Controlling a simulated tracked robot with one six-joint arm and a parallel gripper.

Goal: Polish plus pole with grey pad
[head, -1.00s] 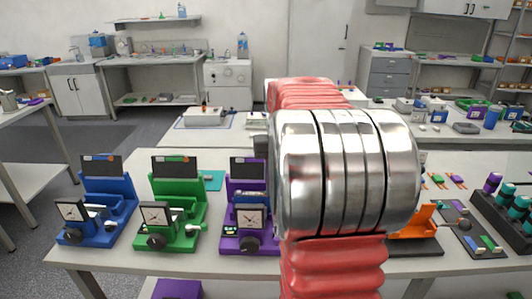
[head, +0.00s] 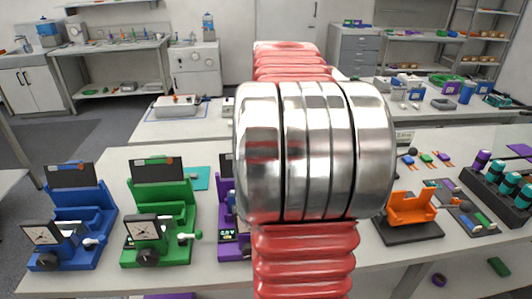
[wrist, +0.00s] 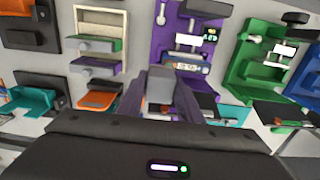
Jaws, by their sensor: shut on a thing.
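In the wrist view my gripper (wrist: 160,98) is shut on a small grey block, which looks like the grey pad (wrist: 160,84). I cannot tell whether the pad touches anything there, and I cannot make out a plus pole. In the head view my arm hides the gripper and pad and covers most of the purple station (head: 228,243).
A green station (head: 165,215) and a blue station (head: 75,220) stand left of the purple one. To the right are an orange holder (head: 410,208) on a dark base and a dark rack (head: 500,195) of cylindrical cells. Some bare tabletop shows between them.

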